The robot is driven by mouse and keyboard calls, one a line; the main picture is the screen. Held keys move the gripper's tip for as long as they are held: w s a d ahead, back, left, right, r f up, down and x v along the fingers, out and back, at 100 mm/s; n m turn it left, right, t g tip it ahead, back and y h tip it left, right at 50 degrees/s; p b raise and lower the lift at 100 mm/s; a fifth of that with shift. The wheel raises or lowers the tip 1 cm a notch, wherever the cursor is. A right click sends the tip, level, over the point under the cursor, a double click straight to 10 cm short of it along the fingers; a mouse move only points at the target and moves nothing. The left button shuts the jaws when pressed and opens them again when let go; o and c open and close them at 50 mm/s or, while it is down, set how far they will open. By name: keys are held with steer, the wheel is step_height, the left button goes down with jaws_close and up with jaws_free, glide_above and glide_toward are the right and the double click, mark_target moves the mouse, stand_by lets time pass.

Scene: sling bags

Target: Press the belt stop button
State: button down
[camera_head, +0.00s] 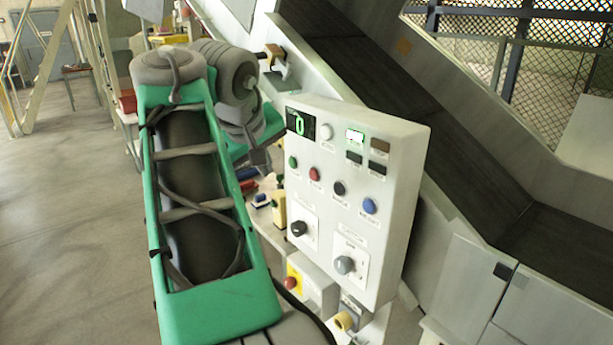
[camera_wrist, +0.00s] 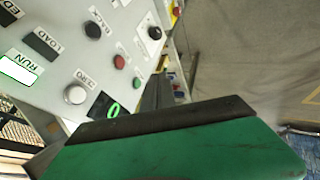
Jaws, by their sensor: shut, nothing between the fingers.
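A white control panel (camera_head: 345,215) stands at the middle right. A red button (camera_head: 314,174) sits on its face between a green button (camera_head: 293,162) and a black button (camera_head: 340,188). The red button also shows in the wrist view (camera_wrist: 119,61), close to the green button (camera_wrist: 137,82); its label is not readable. A separate red push button (camera_head: 290,283) on a yellow plate sits below the panel. My gripper (camera_wrist: 160,118) shows as a green body with a dark edge low in the wrist view, apart from the panel face. It is shut and empty; its tips are not clear in the head view.
The panel also has a blue button (camera_head: 369,206), knobs (camera_head: 344,265), a white button (camera_wrist: 75,95), a display (camera_wrist: 104,107) reading 0 and a lit RUN lamp (camera_wrist: 18,71). A dark conveyor belt (camera_head: 470,150) slopes behind. Open floor (camera_head: 60,220) lies left.

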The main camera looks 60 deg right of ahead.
steer(key=shift+m, duration=0.3)
steer(key=s, duration=0.1)
steer(key=s+d+r, duration=0.2)
steer(key=shift+f, duration=0.1)
steer(key=b, duration=0.6)
glide_toward(306, 172)
steer(key=shift+f, duration=2.45)
steer(key=shift+s, duration=0.5)
